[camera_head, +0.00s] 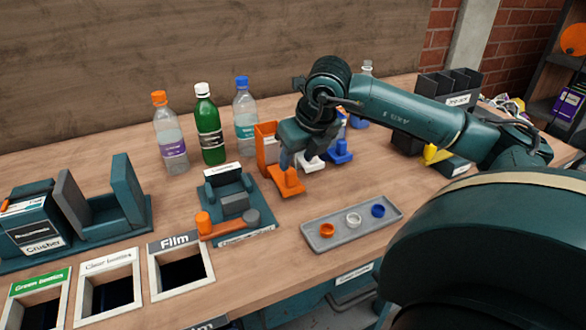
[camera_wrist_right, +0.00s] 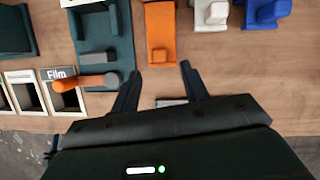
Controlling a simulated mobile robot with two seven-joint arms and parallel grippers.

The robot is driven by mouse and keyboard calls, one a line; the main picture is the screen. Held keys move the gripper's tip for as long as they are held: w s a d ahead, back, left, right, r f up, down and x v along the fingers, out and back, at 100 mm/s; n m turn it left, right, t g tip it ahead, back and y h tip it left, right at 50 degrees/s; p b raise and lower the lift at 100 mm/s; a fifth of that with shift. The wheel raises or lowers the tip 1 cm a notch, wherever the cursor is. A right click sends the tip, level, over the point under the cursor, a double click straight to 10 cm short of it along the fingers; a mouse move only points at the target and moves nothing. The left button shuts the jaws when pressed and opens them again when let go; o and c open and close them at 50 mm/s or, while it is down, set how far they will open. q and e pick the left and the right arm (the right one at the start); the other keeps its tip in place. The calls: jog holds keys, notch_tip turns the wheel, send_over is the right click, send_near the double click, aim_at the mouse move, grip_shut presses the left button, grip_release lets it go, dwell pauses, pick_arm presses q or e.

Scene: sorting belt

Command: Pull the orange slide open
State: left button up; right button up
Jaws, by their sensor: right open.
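The orange slide (camera_head: 288,184) lies on the wooden table in front of an upright orange housing (camera_head: 266,150) and has a raised orange knob. In the right wrist view, the slide (camera_wrist_right: 160,28) runs away from me, with its knob (camera_wrist_right: 158,56) near its front end. My right gripper (camera_head: 290,160) is open above the slide. In the right wrist view, its two fingertips (camera_wrist_right: 161,70) are spread on either side of the slide's front end, with nothing between them. In the head view the gripper hides part of the slide and housing. My left gripper is not in view.
White (camera_head: 310,162) and blue (camera_head: 340,152) units stand right of the slide. A dark green device with an orange handle (camera_head: 222,228) is at its left. A grey tray with coloured rings (camera_head: 378,227) lies in front. Several bottles (camera_head: 209,128) stand behind.

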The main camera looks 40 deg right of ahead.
jog(key=v, duration=0.6)
jog(key=shift+s, duration=0.1)
dwell(0.4)
